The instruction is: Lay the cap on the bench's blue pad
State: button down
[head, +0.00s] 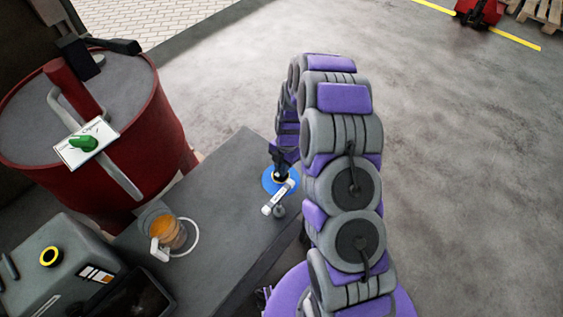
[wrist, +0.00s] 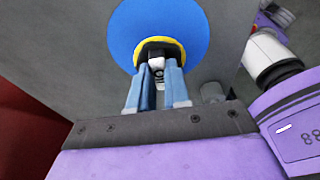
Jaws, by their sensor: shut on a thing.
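The blue pad (head: 267,180) is a round disc on the grey bench (head: 222,190), near the bench's right edge. It fills the top middle of the wrist view (wrist: 130,25). My gripper (head: 279,173) is over the pad, pointing down. In the wrist view, my gripper's blue fingers (wrist: 157,72) are shut on the cap (wrist: 146,46), a dark piece with a yellow rim. The cap is in front of the pad's lower part in that view. I cannot tell whether it touches the pad. In the head view the cap is hidden by my gripper.
A white-handled item (head: 278,198) lies just in front of the pad. A clear jug of orange liquid (head: 170,233) stands at the bench's left. A grey canister (head: 60,280) with a yellow-ringed opening and a red drum (head: 160,150) are further left. Open floor lies right.

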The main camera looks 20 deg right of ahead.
jog(key=shift+f, duration=0.6)
jog(key=c, duration=1)
grip_release()
jog(key=shift+r, duration=0.1)
notch_tip(320, 180, up, 17)
jog(key=w+d+p, duration=0.2)
jog(key=p, duration=0.1)
jog(key=shift+d, duration=0.35)
